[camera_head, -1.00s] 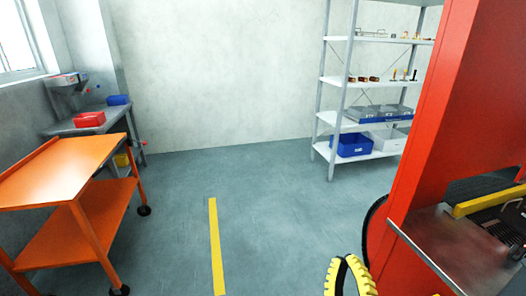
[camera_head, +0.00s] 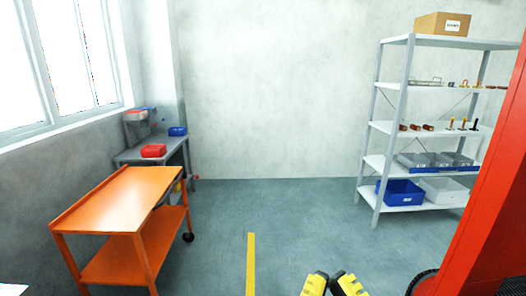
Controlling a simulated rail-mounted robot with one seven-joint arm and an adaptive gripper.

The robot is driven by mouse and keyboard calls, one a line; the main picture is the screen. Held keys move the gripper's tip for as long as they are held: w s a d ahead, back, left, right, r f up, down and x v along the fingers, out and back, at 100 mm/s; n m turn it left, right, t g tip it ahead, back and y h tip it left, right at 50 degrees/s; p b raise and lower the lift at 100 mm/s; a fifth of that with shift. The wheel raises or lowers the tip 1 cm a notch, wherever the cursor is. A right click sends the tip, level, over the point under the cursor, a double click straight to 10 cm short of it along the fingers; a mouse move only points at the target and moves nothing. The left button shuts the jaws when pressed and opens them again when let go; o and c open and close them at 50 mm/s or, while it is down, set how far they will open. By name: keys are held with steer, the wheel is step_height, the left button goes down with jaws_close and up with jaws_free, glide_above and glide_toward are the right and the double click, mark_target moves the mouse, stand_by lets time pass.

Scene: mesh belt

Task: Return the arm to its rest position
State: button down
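My gripper (camera_head: 332,285) shows at the bottom edge of the head view, right of centre. The rest of the gripper and my arm are out of view. Nothing shows between the pads, and the lower part of the fingers is cut off by the frame. The pads are over the grey floor (camera_head: 300,225), apart from the furniture.
An orange cart (camera_head: 125,190) stands at left, before a grey workbench (camera_head: 165,150) with red and blue bins. A shelf rack (camera_head: 425,42) stands at right. A red machine frame (camera_head: 490,190) fills the right edge. Floor with a yellow line (camera_head: 251,265) is open in the middle.

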step_height(320, 180, up, 26)
steer(key=p, duration=2.2)
steer(key=shift+p, duration=0.4)
